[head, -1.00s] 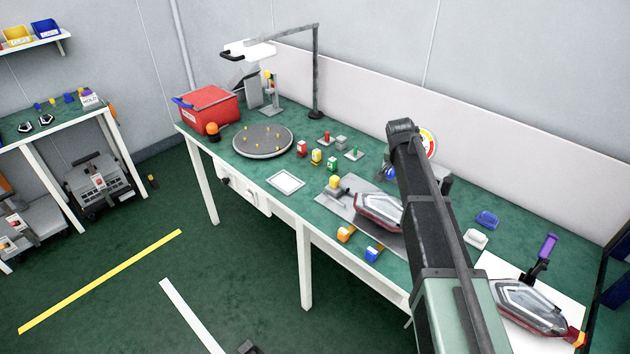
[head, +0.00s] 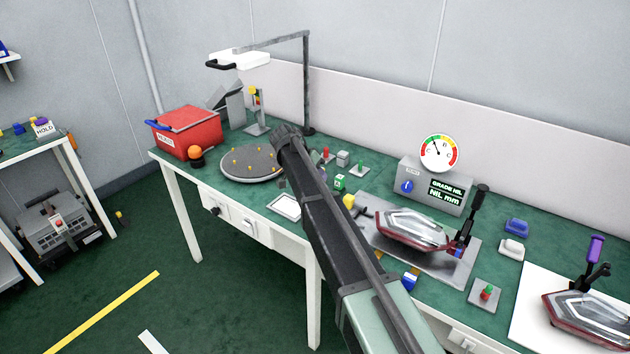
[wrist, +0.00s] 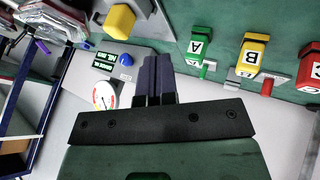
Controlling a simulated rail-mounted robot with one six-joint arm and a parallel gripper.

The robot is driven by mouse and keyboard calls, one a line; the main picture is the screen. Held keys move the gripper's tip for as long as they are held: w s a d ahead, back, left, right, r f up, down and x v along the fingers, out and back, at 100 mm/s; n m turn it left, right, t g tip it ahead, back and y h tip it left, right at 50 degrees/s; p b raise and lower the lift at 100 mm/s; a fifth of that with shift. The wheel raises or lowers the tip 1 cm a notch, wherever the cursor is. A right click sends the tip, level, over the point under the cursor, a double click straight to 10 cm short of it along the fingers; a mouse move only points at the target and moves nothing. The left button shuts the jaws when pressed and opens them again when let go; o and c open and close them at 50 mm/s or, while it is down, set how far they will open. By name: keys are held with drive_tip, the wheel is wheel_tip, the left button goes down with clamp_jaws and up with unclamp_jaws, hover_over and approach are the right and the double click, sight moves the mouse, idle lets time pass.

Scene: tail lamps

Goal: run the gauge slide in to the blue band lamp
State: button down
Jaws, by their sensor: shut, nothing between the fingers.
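A lamp (head: 408,229) with a clear lens and red rim lies on a grey plate (head: 462,272) on the green bench; a small blue patch (head: 455,251) shows at its right end. The slide's yellow knob (head: 349,201) stands at the lamp's left end, partly behind my arm. In the wrist view the yellow knob (wrist: 120,19) is at the top, with part of the lamp (wrist: 52,18) to its left. My gripper (wrist: 158,62) is shut and empty, apart from the knob. In the head view my arm hides its fingers.
The gauge box (head: 434,187) with a round dial (head: 439,153) stands behind the lamp. Lettered blocks, including a green A block (wrist: 196,46) and yellow B block (wrist: 251,55), stand near. A round turntable (head: 252,164) and red bin (head: 187,132) are farther left.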

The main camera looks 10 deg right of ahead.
sight(348, 196)
drive_tip(key=b+x, duration=0.3)
drive_tip(key=x, duration=0.3)
drive_tip(key=shift+s+f, duration=0.1)
drive_tip(key=shift+s+d+r, duration=0.2)
drive_tip(key=shift+s+d, duration=0.2)
drive_tip(key=shift+s, duration=0.1)
drive_tip(key=shift+s+d+r, duration=0.2)
drive_tip(key=shift+s+d, duration=0.45)
drive_tip(key=shift+d, duration=0.15)
drive_tip(key=shift+s+d, duration=1.05)
drive_tip(key=shift+d, duration=0.05)
drive_tip(key=shift+w+a, duration=0.1)
